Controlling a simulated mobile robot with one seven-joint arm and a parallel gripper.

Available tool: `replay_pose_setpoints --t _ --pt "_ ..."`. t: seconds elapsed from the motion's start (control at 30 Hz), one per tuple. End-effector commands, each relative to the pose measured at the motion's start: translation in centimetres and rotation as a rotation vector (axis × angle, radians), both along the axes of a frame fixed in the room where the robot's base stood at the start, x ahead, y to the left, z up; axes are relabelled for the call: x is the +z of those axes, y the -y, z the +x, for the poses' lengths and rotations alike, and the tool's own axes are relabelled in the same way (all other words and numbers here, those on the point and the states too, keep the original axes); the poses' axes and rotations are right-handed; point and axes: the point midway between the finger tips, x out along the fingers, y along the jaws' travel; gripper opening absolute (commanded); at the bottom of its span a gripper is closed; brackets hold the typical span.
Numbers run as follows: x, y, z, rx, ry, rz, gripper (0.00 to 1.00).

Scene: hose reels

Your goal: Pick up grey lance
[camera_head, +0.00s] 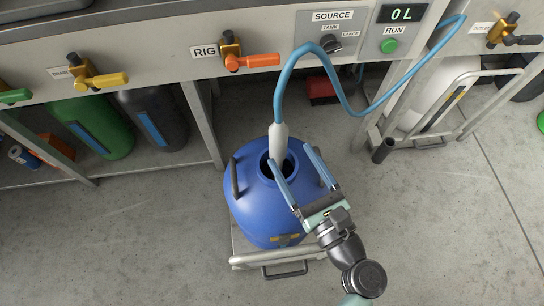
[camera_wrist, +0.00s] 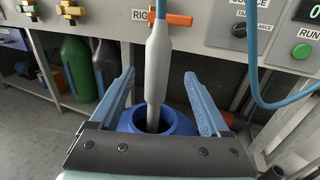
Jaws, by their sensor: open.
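The grey lance (camera_head: 278,143) stands upright in the mouth of a blue drum (camera_head: 252,208), with a blue hose running from its top. In the wrist view the lance (camera_wrist: 157,75) rises between my two fingers, and its lower end goes down into the drum's opening (camera_wrist: 126,124). My gripper (camera_head: 294,162) is open, with its blue fingers apart on either side of the lance. In the wrist view my gripper (camera_wrist: 160,90) shows a gap between each finger and the lance. The lance's tip is hidden inside the drum.
The drum sits on a wheeled trolley (camera_head: 278,259). Behind is a panel with an orange RIG valve (camera_head: 252,61), a source switch (camera_head: 330,43) and a green RUN button (camera_head: 389,45). The blue hose (camera_head: 279,85) loops to the right. Open floor (camera_head: 120,240) lies left.

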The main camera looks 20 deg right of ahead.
Motion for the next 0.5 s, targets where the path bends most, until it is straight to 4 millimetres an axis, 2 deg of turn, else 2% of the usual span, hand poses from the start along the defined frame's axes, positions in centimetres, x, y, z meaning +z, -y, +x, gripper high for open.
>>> replay_pose_setpoints --t 0.03,0.13,0.37,0.5 --pt "-0.2 -0.1 1.1 0.003 0.003 -0.003 0.8" --pt "-0.1 -0.1 2.7 0.003 0.002 -0.004 0.8" --pt "-0.2 -0.2 4.5 0.001 -0.001 -0.004 0.8" --pt "-0.5 -0.5 6.4 0.002 0.002 -0.006 0.8"
